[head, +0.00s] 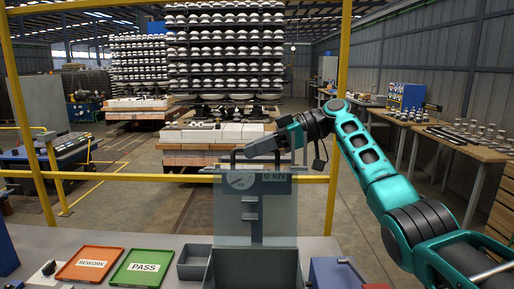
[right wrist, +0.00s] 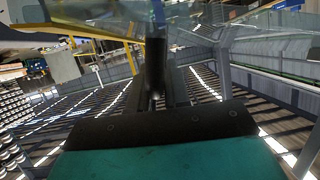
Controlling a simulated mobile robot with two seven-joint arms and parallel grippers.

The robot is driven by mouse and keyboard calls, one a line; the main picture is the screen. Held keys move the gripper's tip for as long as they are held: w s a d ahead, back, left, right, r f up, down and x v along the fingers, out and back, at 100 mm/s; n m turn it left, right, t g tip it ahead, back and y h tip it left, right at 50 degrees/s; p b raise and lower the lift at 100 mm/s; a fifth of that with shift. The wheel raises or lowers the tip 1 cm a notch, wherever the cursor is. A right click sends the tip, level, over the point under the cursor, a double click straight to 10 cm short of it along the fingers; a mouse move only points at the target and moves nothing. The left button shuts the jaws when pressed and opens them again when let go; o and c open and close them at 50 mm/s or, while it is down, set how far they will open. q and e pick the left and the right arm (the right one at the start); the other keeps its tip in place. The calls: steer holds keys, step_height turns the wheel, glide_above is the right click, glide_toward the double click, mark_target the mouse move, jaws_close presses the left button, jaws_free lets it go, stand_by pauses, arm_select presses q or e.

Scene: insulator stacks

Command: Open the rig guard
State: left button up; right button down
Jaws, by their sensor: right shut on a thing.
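The rig guard (head: 228,215) is a clear, slightly tinted panel on the test rig in the front middle of the head view. A dial and a display reading kN show through its upper part. A dark handle (head: 236,155) runs along the guard's top. My right gripper (head: 264,147) reaches in from the right and is shut on the handle. In the right wrist view a dark bar (right wrist: 155,65) stands between the fingers, and clear panel edges (right wrist: 210,22) cross the top. The grip itself is partly hidden by the fingers. My left gripper is not in view.
The rig's grey box (head: 255,270) stands below the guard. An orange REWORK tray (head: 90,251), a green PASS tray (head: 142,252) and a small grey bin (head: 192,263) lie to its left. A blue box (head: 338,272) stands to its right. Yellow rails (head: 130,176) run behind the bench.

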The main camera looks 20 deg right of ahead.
steer(key=shift+f, duration=0.55)
steer(key=c, duration=1.4)
jaws_free()
steer(key=shift+w, duration=0.15)
steer(key=shift+c, duration=0.2)
steer(key=shift+r, duration=0.15)
steer(key=shift+r, duration=0.15)
steer(key=v, duration=1.3)
